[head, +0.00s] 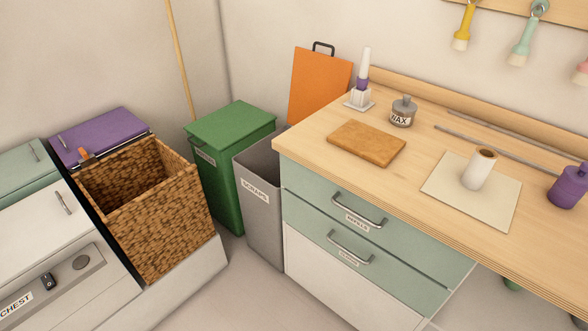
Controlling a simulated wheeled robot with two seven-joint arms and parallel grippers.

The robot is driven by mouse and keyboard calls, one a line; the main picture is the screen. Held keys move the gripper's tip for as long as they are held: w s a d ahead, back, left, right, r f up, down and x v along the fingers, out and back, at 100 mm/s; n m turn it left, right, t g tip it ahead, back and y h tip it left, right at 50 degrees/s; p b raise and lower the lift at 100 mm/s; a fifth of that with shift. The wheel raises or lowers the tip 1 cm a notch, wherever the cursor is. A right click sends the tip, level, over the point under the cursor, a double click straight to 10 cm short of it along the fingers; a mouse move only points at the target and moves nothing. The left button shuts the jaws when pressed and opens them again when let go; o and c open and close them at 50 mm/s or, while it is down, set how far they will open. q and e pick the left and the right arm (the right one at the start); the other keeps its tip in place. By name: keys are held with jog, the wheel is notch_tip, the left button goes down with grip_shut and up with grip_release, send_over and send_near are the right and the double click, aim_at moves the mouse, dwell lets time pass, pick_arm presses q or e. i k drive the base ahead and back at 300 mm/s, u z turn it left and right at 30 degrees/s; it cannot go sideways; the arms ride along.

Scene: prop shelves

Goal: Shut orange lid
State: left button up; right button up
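The orange lid (318,84) stands raised, nearly upright, at the back of the grey bin (259,205) labelled SCRAPS. A dark loop handle (323,47) sits at its top edge. The grey bin stands on the floor between the green bin and the wooden-topped counter. The counter hides the right part of the bin and the lower right of the lid. Neither of my grippers is in view.
A closed green bin (227,160) stands left of the grey one. A wicker basket (150,215) and a purple lid (98,138) are further left. The counter (300,146) holds a brown board (366,143), a wax pot (402,112) and a brush holder (359,98) near the lid.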

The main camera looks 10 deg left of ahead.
aim_at(318, 79)
jog(key=z, duration=0.05)
jog(key=k, duration=1.55)
jog(key=u, duration=0.75)
jog(key=i, duration=2.4)
